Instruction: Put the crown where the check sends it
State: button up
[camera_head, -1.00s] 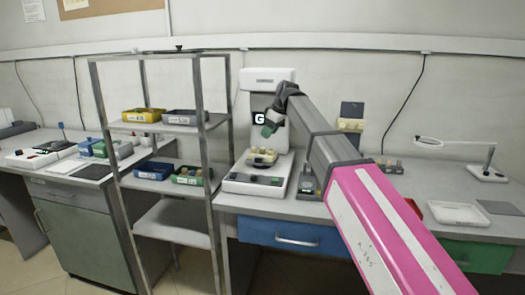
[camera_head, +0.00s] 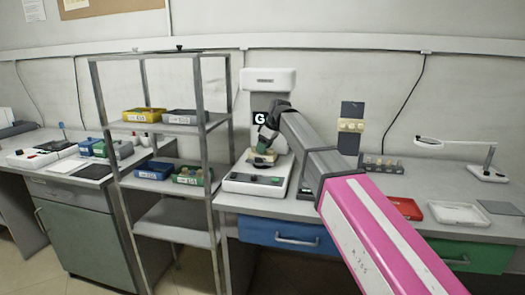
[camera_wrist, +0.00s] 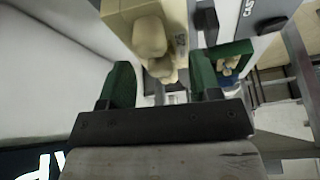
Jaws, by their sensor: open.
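A beige dental model block (camera_head: 262,157) sits on the round stage of the white scanner (camera_head: 256,184). Pale tooth shapes (camera_wrist: 150,38) on the block (camera_wrist: 180,18) show close up in the wrist view. I cannot tell which of them is the crown, or whether it is loose. My gripper (camera_head: 266,142) is low over the stage, at the block. Its green fingers are open, and in the wrist view (camera_wrist: 162,80) the tooth shapes lie ahead of and between them. Contact cannot be told.
A metal rack (camera_head: 207,160) at left holds a yellow bin (camera_head: 143,115), a grey bin (camera_head: 180,117), a blue bin (camera_head: 154,170) and a green bin (camera_head: 191,176). On the right bench are a white tray (camera_head: 458,214), a red tray (camera_head: 406,208) and a magnifier lamp (camera_head: 488,172).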

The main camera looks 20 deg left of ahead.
jog(key=c, duration=1)
jog(key=shift+c, duration=0.3)
